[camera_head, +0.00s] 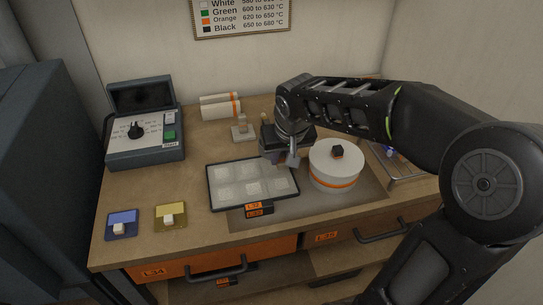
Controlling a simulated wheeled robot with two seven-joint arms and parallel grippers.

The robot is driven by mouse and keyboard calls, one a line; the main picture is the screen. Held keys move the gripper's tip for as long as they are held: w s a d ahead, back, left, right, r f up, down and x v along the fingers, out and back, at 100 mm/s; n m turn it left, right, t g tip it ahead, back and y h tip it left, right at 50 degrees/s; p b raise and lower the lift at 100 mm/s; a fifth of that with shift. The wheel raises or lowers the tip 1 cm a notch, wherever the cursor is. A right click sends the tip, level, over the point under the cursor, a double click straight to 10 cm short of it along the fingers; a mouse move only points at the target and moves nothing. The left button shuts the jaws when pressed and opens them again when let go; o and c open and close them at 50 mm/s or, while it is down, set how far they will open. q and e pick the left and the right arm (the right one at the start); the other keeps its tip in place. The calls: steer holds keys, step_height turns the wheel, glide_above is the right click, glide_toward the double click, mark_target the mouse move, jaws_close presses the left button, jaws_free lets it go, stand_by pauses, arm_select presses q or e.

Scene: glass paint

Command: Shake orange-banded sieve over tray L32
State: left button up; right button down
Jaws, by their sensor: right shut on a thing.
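The dark-rimmed tray (211,197) lies on the bench with several pale squares on it. Orange labels sit at its front edge; the upper one seems to read L32. My right gripper (284,159) points down over the tray's back right corner, left of a white drum. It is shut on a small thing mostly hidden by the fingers. I cannot make out an orange band on that thing. My left gripper is out of view.
The white drum (333,181) has an orange band and a black knob. White rolls (221,107), a small stand (243,132) and a control box (143,148) stand behind. Blue (122,218) and yellow (170,212) pads lie front left. A wire rack (405,171) is at right.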

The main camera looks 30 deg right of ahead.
steer(key=w+a+b, duration=0.3)
steer(key=a, duration=0.5)
steer(key=w+a+b, duration=0.3)
steer(key=a, duration=0.4)
steer(key=shift+s+d, duration=1)
steer(key=shift+d, duration=1.65)
steer(key=shift+s+d, duration=0.95)
steer(key=shift+d, duration=1.75)
steer(key=shift+s+d, duration=1)
steer(key=shift+d, duration=1.65)
steer(key=shift+r+p, duration=1.95)
steer(key=shift+r, duration=0.6)
